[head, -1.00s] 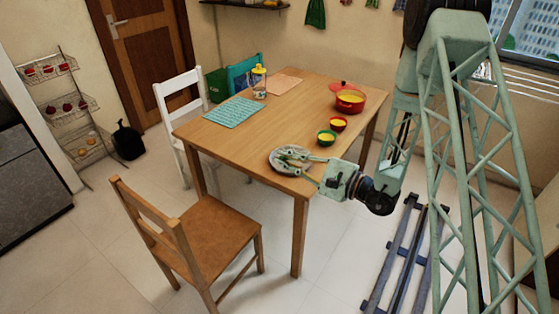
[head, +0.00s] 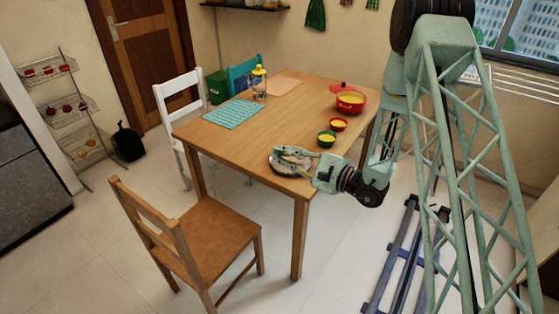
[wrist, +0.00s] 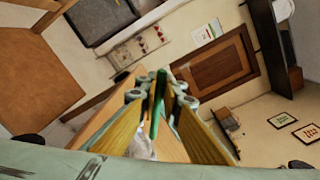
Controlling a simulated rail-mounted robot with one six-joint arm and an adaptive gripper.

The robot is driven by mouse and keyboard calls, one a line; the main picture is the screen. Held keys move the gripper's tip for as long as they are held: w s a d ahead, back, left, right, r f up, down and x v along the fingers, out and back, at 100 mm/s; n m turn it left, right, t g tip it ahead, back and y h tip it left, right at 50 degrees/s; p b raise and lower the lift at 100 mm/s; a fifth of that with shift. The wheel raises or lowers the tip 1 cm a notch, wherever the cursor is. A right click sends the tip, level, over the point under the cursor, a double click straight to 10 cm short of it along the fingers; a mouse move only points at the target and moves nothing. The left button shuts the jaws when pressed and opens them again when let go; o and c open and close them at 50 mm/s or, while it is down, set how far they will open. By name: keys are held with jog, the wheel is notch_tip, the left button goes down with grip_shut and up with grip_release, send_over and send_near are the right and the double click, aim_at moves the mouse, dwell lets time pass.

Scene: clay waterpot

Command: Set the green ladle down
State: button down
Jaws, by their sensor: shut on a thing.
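The green ladle shows in the wrist view as a thin dark green handle (wrist: 158,98) standing between my fingertips. My gripper (wrist: 157,96) is shut on it. In the head view my gripper (head: 279,151) is over the near right corner of the wooden table (head: 232,143), above a round grey plate (head: 296,169). The ladle cannot be made out there, and the ladle's bowl end is hidden. The fingers cover part of the plate. I cannot tell whether the ladle touches the plate.
A teal placemat (head: 233,112) and a yellow-topped bottle (head: 259,83) are further off. The table's middle is clear. A brown chair (head: 210,238) stands in front.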

jog(key=shift+f+b, duration=0.3)
jog(key=shift+f, duration=1.1)
jog(key=c, duration=2.8)
grip_release()
jog(key=shift+d+r, duration=0.1)
jog(key=shift+r, duration=0.1)
jog(key=shift+p+v, duration=0.85)
jog(key=shift+v, duration=5.1)
